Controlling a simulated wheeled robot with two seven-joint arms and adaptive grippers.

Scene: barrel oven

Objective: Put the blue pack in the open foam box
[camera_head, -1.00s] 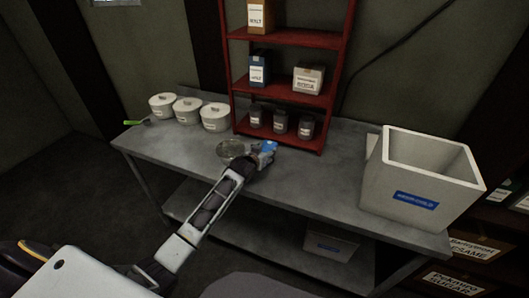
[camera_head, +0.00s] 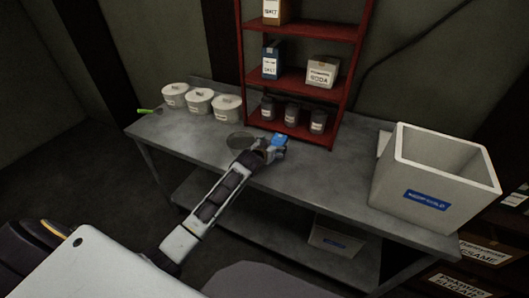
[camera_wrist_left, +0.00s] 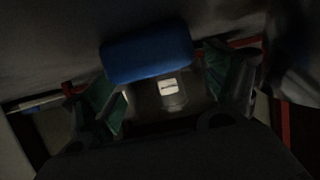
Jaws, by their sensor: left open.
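The blue pack (camera_head: 279,140) is at the tip of my left gripper (camera_head: 272,149), over the grey table near the foot of the red shelf. In the left wrist view the pack (camera_wrist_left: 147,52) lies across the space at the ends of the green-padded fingers (camera_wrist_left: 165,90), which are open. I cannot tell whether the fingers touch it. The white foam box (camera_head: 393,188) stands upright at the right end of the table, open at the top, with a blue label on its front. My right gripper is not in view.
The red shelf (camera_head: 243,70) holds cartons and dark jars (camera_head: 291,115). A round plate (camera_head: 238,142) lies left of the gripper. Lidded white pots (camera_head: 200,101) stand at the back left. The table (camera_head: 320,176) is clear between gripper and foam box.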

